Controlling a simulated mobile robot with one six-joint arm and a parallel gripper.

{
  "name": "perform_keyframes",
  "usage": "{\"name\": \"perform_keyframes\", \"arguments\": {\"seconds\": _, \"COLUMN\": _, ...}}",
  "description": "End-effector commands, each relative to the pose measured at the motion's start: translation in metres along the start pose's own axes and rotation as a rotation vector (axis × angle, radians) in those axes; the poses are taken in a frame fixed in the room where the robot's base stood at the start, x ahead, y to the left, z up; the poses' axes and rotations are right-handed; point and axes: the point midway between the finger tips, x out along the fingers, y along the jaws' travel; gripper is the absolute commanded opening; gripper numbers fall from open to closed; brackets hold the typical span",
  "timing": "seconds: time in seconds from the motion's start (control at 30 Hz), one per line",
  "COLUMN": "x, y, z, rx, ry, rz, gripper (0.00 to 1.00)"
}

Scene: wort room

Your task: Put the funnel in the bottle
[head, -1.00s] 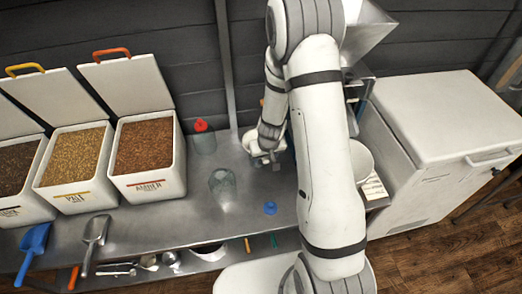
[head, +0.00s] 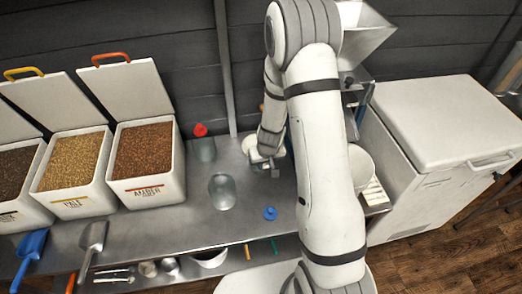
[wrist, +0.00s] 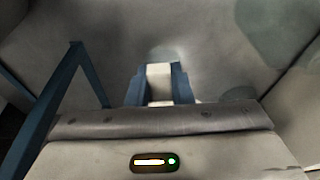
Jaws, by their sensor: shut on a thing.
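My gripper (head: 266,163) is low over the metal counter, partly behind my own arm in the head view. In the wrist view its blue fingers (wrist: 160,84) are shut on a pale piece (wrist: 159,76). The whole shape of that piece is hidden, so I cannot tell whether it is the funnel. A clear glass bottle (head: 222,192) stands on the counter to the left of and nearer than my gripper. Another clear bottle (head: 205,150) with a red top (head: 200,130) stands at the back, left of my gripper. No funnel shows clearly elsewhere.
A blue cap-like piece (head: 270,213) lies on the counter (head: 190,225) right of the near bottle. Grain bins with raised lids, one marked amber (head: 145,190), stand on the left. A blue scoop (head: 32,243) and a metal scoop (head: 93,238) lie in front. A white chest (head: 435,150) stands right.

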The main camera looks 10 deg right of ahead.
Motion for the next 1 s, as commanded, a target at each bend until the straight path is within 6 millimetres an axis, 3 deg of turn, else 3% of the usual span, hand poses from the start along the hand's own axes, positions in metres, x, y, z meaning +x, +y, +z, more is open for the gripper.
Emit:
{"name": "perform_keyframes", "arguments": {"seconds": 0.27, "x": -0.005, "y": 0.000, "z": -0.001, "rx": 0.000, "ry": 0.000, "rz": 0.000, "gripper": 0.00}}
{"name": "perform_keyframes", "arguments": {"seconds": 1.0, "x": -0.059, "y": 0.000, "z": -0.015, "rx": 0.000, "ry": 0.000, "rz": 0.000, "gripper": 0.00}}
